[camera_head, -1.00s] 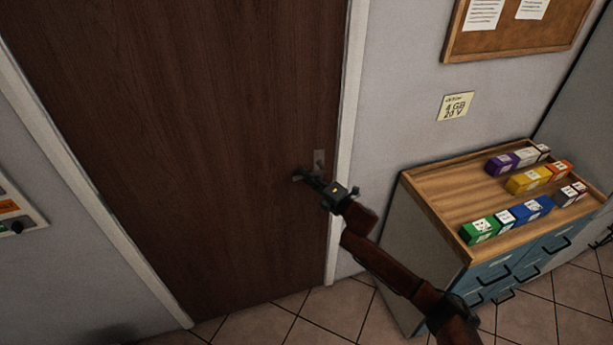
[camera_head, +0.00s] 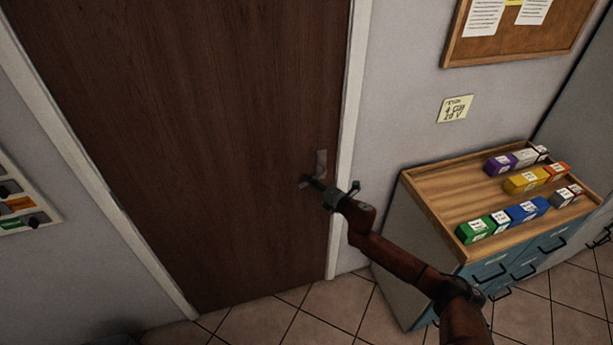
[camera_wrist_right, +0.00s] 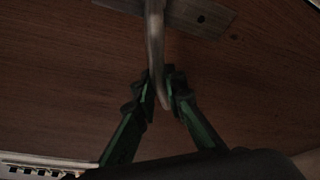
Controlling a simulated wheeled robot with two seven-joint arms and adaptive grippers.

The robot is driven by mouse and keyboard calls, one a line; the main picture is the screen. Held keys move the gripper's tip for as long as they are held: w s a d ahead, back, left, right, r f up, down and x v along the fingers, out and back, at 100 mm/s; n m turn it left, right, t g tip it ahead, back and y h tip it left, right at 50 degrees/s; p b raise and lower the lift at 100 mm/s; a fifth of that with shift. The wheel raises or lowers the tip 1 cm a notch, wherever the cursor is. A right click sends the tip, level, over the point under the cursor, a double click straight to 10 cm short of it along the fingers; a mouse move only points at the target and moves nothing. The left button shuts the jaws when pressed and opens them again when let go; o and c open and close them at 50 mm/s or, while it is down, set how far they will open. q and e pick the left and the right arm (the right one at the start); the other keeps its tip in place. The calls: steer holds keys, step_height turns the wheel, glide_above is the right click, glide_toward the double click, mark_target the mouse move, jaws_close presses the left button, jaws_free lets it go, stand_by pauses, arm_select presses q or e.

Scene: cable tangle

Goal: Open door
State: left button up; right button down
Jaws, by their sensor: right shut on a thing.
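A dark brown wooden door (camera_head: 200,150) stands in a white frame, and it looks closed in the head view. Its metal handle (camera_head: 307,182) sits near the right edge of the door, on a small plate (camera_head: 321,162). My right gripper (camera_head: 318,186) is at the handle. In the right wrist view, the two green fingers of my right gripper (camera_wrist_right: 163,92) are shut on the end of the handle lever (camera_wrist_right: 154,45), one finger on each side. The plate (camera_wrist_right: 185,14) with a dark hole shows behind it. My left gripper is not in view.
A cabinet with a wooden top (camera_head: 425,185) and blue drawers stands right of the door, close to my right arm, with several coloured boxes on it. A panel (camera_head: 28,219) is on the left wall. Tiled floor (camera_head: 285,320) lies below the door.

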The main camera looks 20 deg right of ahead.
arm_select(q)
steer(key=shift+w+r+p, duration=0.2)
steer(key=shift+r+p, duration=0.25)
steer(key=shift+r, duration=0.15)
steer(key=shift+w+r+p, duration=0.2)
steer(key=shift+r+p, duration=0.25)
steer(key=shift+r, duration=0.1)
arm_select(e)
steer(key=shift+d+f+n+g+h, duration=0.3)
steer(key=shift+d+f+n+h, duration=0.15)
steer(key=shift+n, duration=0.55)
steer(key=shift+f, duration=0.1)
